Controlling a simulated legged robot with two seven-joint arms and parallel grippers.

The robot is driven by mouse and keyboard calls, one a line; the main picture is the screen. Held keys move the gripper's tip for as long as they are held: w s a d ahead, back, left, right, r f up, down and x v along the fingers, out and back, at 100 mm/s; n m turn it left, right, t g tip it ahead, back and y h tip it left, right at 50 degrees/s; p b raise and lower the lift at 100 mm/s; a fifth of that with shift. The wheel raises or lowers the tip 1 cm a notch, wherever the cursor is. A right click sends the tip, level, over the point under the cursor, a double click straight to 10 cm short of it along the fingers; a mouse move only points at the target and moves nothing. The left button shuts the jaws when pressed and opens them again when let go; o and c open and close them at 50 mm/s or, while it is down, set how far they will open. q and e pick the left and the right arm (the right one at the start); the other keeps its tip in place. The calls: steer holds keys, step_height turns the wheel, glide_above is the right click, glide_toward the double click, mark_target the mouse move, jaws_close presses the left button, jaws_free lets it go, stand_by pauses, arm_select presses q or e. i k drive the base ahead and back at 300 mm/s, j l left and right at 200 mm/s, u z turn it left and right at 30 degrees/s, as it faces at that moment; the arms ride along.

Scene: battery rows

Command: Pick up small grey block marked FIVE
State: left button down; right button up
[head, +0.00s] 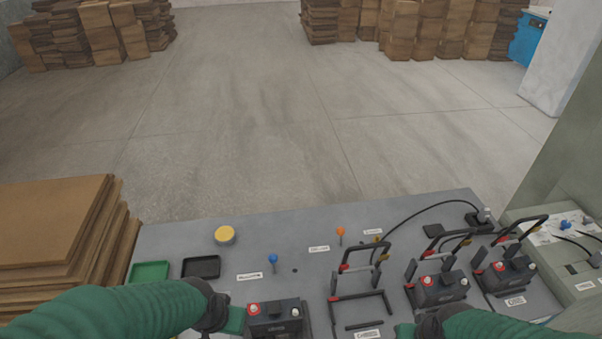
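Several dark grey battery-like blocks with red terminals are on the grey bench (300,225). One block (278,318) is at the bottom, just right of my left gripper (237,320). Another block (440,289) sits in a framed bay at the right, and a third block (510,272) sits in a bay farther right. The markings are too small to read, so I cannot tell which is FIVE. Only a green part of my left gripper shows; I cannot tell whether it touches the block. My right gripper (405,330) is mostly cut off at the bottom edge.
An empty framed bay (362,305) with an upright handle lies between the blocks. Green (150,272) and black (201,267) trays, a yellow knob (225,235), and blue (273,260) and orange (340,233) levers are on the bench. Stacked boards (60,225) stand left.

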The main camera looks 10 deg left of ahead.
mark_target(285, 315)
steer(key=i+l+u, duration=0.1)
steer(key=l+u, duration=0.25)
steer(key=l, duration=0.8)
steer(key=l+u, duration=0.3)
steer(key=l, duration=0.85)
